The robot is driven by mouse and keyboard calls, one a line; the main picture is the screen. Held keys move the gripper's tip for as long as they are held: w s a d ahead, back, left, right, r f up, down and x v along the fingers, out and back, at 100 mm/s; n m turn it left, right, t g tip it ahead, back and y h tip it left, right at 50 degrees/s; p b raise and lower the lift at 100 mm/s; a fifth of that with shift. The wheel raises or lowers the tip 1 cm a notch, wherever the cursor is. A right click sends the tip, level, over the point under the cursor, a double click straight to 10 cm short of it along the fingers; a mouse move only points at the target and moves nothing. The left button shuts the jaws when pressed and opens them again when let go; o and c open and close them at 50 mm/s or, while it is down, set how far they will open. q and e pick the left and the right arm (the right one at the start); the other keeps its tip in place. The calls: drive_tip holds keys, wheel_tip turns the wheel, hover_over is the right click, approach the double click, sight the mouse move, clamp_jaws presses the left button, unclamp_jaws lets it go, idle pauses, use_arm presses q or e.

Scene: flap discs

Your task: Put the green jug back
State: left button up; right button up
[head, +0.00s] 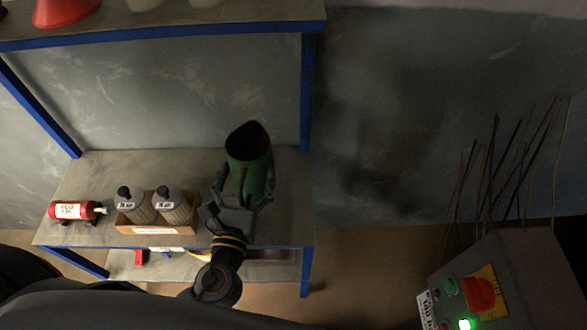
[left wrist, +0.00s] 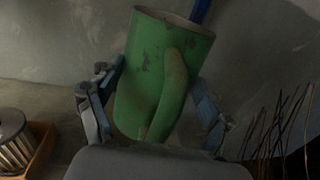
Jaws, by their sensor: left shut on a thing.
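The green jug (head: 256,176) is upright at the right end of the blue-framed shelf's middle board (head: 92,172), its dark open mouth facing up. My left gripper (head: 243,190) is shut on the jug, with a finger on each side of it. In the left wrist view the jug (left wrist: 160,75) fills the middle, its handle towards the camera, and the gripper (left wrist: 152,110) straddles its body. The jug's base is hidden behind the gripper, so I cannot tell whether it touches the board. My right gripper is not in view.
A red extinguisher-like canister (head: 76,211) lies further left. A blue post (head: 306,100) stands right of the jug. A control box (head: 500,275) with thin rods behind stands at right.

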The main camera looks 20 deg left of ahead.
use_arm(q)
drive_tip(key=shift+n+y, duration=0.6)
drive_tip(key=shift+y, duration=0.3)
drive_tip(key=w+f, duration=0.1)
drive_tip(key=w+d+f+b, duration=0.1)
drive_tip(key=f, duration=0.1)
drive_tip(key=w+d+f, duration=0.1)
drive_tip(key=w+f, duration=0.1)
drive_tip(key=shift+f+b, duration=0.15)
drive_tip(key=shift+b, duration=0.15)
drive_tip(key=w+d+f+y+b, duration=0.1)
drive_tip(key=w+d+f+b, duration=0.2)
drive_tip(key=f+b, duration=0.5)
drive_tip(key=shift+f+n+g, duration=0.3)
drive_tip(key=shift+f+n, duration=0.1)
drive_tip(key=shift+f, duration=0.5)
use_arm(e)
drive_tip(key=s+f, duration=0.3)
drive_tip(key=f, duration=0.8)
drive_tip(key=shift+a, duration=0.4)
use_arm(q)
drive_tip(key=shift+d+f+b, duration=0.1)
drive_tip(key=shift+f+b, duration=0.1)
drive_tip(key=shift+b, duration=0.2)
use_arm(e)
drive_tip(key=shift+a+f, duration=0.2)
use_arm(q)
drive_tip(key=shift+f, duration=0.35)
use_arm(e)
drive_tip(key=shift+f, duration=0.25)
